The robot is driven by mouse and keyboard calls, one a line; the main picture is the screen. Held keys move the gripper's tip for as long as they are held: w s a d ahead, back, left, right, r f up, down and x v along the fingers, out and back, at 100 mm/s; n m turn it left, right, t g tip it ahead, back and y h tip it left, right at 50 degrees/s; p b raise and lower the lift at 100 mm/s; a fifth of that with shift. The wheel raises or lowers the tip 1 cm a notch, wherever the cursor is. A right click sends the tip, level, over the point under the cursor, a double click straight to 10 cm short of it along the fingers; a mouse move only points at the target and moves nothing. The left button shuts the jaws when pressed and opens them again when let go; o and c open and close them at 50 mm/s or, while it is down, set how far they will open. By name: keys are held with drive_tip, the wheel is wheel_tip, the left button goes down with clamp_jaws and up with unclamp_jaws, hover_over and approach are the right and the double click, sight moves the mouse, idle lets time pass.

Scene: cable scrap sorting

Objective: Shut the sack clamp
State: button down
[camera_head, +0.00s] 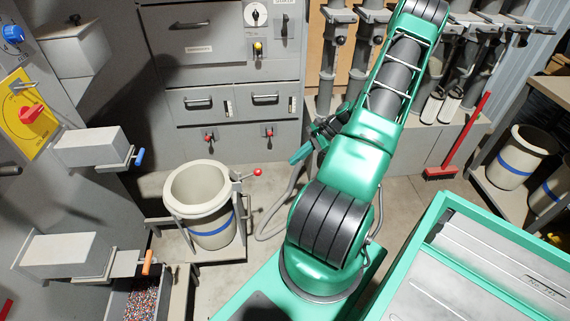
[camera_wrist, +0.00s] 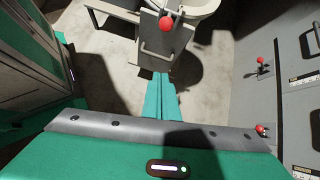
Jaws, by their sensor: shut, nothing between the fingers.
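A cream sack-like tub (camera_head: 212,228) with a blue band stands in a grey frame at the left centre of the head view. A lever with a red ball knob (camera_head: 257,173) sticks out at the right of its rim; it looks like the sack clamp's handle. In the wrist view the red knob (camera_wrist: 166,23) shows at the top, in front of a grey plate, with part of the cream rim (camera_wrist: 197,7) beside it. My gripper (camera_head: 294,160) is shut and empty, to the right of the knob and apart from it. Its two teal fingers (camera_wrist: 161,74) lie together, pointing toward the plate.
Grey cabinets with drawers (camera_head: 232,102) and red-knobbed levers (camera_head: 269,131) stand behind. Chutes with blue and orange handles (camera_head: 148,262) are at the left, above a bin of coloured granules (camera_head: 142,300). A grey hose (camera_head: 272,226) lies between the tub and my arm. A red broom (camera_head: 440,172) stands at right.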

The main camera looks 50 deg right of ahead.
drive_tip(key=shift+s+d+r, duration=0.3)
drive_tip(key=shift+s+d, duration=0.05)
drive_tip(key=shift+d, duration=0.05)
drive_tip(key=s+a+f+m+t, duration=0.1)
drive_tip(key=s+f+m+t+y, duration=0.1)
drive_tip(key=m, duration=0.1)
drive_tip(key=s+a+f+m+t, duration=0.1)
drive_tip(key=shift+a+f+m+y, duration=0.2)
drive_tip(key=shift+a+m+y, duration=0.1)
drive_tip(key=shift+m, duration=0.1)
drive_tip(key=w+a+f, duration=0.1)
drive_tip(key=w+a, duration=0.6)
drive_tip(key=w, duration=0.1)
drive_tip(key=shift+w+a+f, duration=0.3)
drive_tip(key=shift+a+f, duration=0.05)
drive_tip(key=shift+f, duration=0.05)
idle(0.4)
